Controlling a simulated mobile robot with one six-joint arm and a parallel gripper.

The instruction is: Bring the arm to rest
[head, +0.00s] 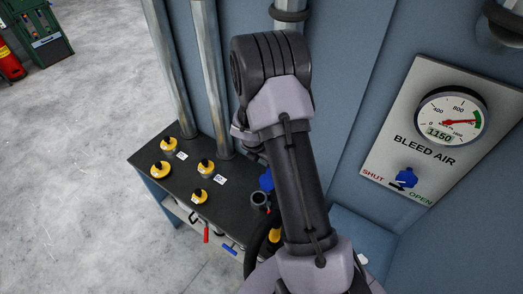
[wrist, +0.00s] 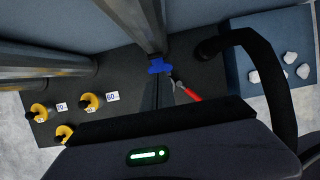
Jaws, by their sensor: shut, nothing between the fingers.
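My gripper (wrist: 158,92) shows in the wrist view as a dark body with a green light and narrow dark fingers. It is shut and holds nothing. The fingers lie in line with a blue handle (wrist: 159,66) at the foot of a grey pipe; I cannot tell the gap between them. In the head view my arm is bent over the right part of a dark bench top (head: 150,158), and it hides my gripper there.
Yellow-topped pieces (head: 161,168) with number tags stand on the bench beside upright pipes (head: 212,80). A red handle (head: 206,233) is at its front. A bleed air panel (head: 437,130) with a gauge and blue lever is on the right wall. Concrete floor (head: 80,150) is open at left.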

